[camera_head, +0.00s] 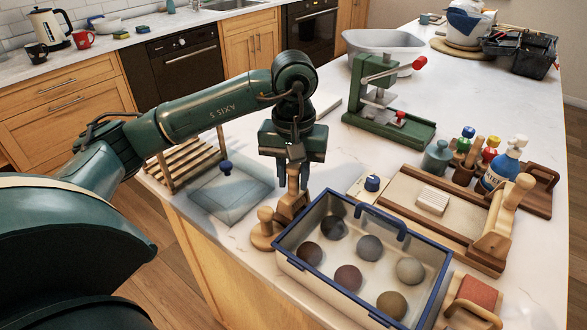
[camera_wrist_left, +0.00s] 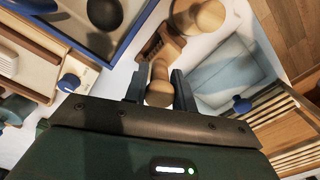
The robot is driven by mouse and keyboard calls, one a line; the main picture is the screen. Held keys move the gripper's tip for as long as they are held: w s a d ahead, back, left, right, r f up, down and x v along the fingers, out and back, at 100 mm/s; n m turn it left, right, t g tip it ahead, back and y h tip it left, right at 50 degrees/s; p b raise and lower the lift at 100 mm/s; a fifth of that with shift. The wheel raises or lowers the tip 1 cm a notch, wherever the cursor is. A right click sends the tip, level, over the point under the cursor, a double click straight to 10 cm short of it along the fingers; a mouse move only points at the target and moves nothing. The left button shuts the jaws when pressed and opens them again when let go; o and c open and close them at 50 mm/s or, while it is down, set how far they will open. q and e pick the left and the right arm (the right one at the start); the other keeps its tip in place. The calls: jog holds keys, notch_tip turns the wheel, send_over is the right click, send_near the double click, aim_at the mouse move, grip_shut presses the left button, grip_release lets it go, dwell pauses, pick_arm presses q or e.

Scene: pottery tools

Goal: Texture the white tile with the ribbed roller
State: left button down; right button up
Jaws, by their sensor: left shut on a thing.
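My left gripper (camera_head: 294,165) is shut on the upright handle of a wooden tool (camera_head: 292,205), just left of the blue-rimmed bin. In the left wrist view, the handle (camera_wrist_left: 160,72) stands between the fingers (camera_wrist_left: 159,92); dark ridges show on the wooden part beyond it. I cannot tell clearly whether this is the ribbed roller, or whether its base touches the counter. My right gripper is not in view.
The blue-rimmed bin (camera_head: 288,262) holding several round balls stands between the tool and the board. A green press (camera_head: 400,130) stands behind. A translucent blue-knobbed sheet (camera_head: 230,195) and slatted rack (camera_head: 185,162) are at left.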

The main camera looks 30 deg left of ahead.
pick_arm(q)
jog(key=shift+f, duration=0.15)
dwell(0.3)
jog(key=c, duration=1.1)
grip_release()
notch_tip(320, 180, up, 13)
jog(key=shift+r+p, duration=0.1)
jog(key=shift+p, duration=0.6)
